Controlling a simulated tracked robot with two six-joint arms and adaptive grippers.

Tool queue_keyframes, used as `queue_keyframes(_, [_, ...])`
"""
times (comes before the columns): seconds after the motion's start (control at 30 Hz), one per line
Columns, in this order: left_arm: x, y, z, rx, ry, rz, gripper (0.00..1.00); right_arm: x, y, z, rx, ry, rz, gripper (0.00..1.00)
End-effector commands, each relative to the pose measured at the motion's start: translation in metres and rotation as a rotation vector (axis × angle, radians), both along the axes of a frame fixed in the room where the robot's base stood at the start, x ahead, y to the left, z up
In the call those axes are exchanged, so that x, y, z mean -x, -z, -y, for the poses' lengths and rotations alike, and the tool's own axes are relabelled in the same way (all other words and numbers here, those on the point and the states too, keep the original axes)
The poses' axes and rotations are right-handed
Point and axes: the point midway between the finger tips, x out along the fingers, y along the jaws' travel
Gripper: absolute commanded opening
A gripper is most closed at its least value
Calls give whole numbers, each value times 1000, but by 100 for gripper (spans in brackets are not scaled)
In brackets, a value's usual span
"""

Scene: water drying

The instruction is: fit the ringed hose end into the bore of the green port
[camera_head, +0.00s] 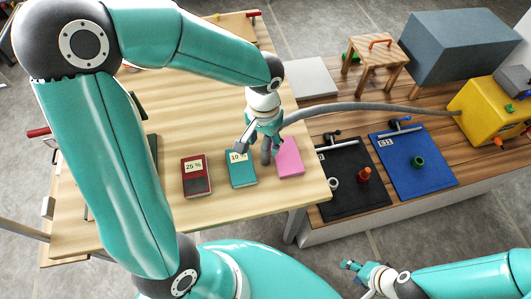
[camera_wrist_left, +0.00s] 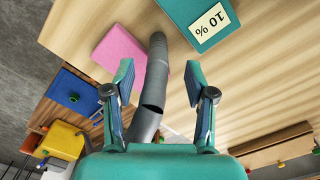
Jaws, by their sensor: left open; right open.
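The grey hose (camera_head: 340,108) runs from the yellow machine (camera_head: 485,108) to the wooden table, and its end (camera_head: 266,156) hangs or rests by the pink pad. My left gripper (camera_head: 258,146) is open around the hose. In the left wrist view the hose (camera_wrist_left: 157,72) passes between the two spread fingers (camera_wrist_left: 163,95), with a dark band near them; I cannot tell whether that is its ring. The green port (camera_head: 418,161) stands on the blue mat (camera_head: 440,180) at the right; it also shows in the left wrist view (camera_wrist_left: 74,97). My right gripper (camera_head: 352,267) is open and empty at the bottom.
A pink pad (camera_head: 290,158), a teal "10 %" block (camera_head: 241,172) and a red "25 %" block (camera_head: 196,180) lie near the table's front edge. The black mat (camera_head: 345,205) bears an orange-red port (camera_head: 364,174) and a white ring (camera_head: 334,183). A small stool (camera_head: 376,58) stands behind.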

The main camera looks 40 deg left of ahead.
Motion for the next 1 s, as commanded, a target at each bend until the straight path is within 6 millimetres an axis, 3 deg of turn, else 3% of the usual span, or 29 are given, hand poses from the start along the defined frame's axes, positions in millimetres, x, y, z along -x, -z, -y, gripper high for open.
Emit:
queue_keyframes(0.17, [-1, 10, 1, 0, 0, -2, 55, 0, -1, 0, 0, 0, 0, 51])
queue_keyframes(0.5, [-4, 52, 2, 0, 1, -2, 55, 0, -5, 0, 0, 0, 0, 51])
queue_keyframes(0.77, [-5, 56, 2, 0, 1, 1, 55, 0, -5, 0, 0, 0, 0, 51])
queue_keyframes(1.0, [-5, 56, 2, 0, 1, 1, 19, 0, -5, 0, 0, 0, 0, 51])
